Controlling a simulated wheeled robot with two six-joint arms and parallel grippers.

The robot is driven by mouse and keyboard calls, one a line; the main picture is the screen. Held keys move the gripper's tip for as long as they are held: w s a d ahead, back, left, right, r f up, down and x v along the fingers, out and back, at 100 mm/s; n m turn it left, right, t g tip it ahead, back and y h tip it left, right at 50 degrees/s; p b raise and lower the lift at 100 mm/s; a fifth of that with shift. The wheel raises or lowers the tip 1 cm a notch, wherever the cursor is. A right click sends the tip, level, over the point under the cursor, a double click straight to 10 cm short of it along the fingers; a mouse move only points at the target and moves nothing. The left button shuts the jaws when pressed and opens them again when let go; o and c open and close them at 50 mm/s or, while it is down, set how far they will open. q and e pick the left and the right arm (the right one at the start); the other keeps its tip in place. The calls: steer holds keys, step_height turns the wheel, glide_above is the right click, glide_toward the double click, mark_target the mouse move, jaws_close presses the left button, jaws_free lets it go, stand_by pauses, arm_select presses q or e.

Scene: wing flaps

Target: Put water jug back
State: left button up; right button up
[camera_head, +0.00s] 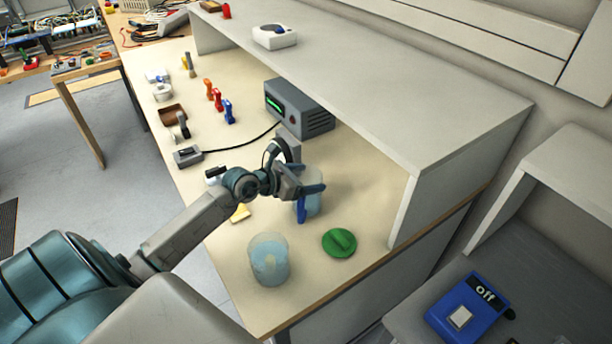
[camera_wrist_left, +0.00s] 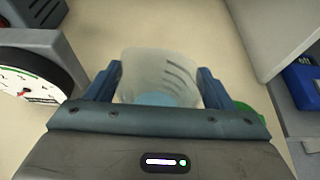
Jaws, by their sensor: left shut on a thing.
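The water jug (camera_head: 315,204) is a clear, frosted vessel with pale blue liquid, standing upright near the right end of the bench. My left gripper (camera_head: 312,197) is shut on its sides, and its blue fingers partly hide it. In the left wrist view the jug (camera_wrist_left: 160,75) sits between the two fingers (camera_wrist_left: 160,88), with dark marks on its wall and blue liquid low inside. I cannot tell whether its base touches the bench. My right gripper is not in view.
A second clear vessel with bluish liquid (camera_head: 269,261) stands near the bench's front edge. A green lid-like disc (camera_head: 340,243) lies beside the jug. A grey box with a green display (camera_head: 299,109) stands behind under the shelf (camera_head: 400,130). Bare bench lies right of the jug.

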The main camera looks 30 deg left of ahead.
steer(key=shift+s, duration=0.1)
arm_select(q)
steer(key=shift+f, duration=0.1)
steer(key=o, duration=1.4)
steer(key=shift+o, duration=1.2)
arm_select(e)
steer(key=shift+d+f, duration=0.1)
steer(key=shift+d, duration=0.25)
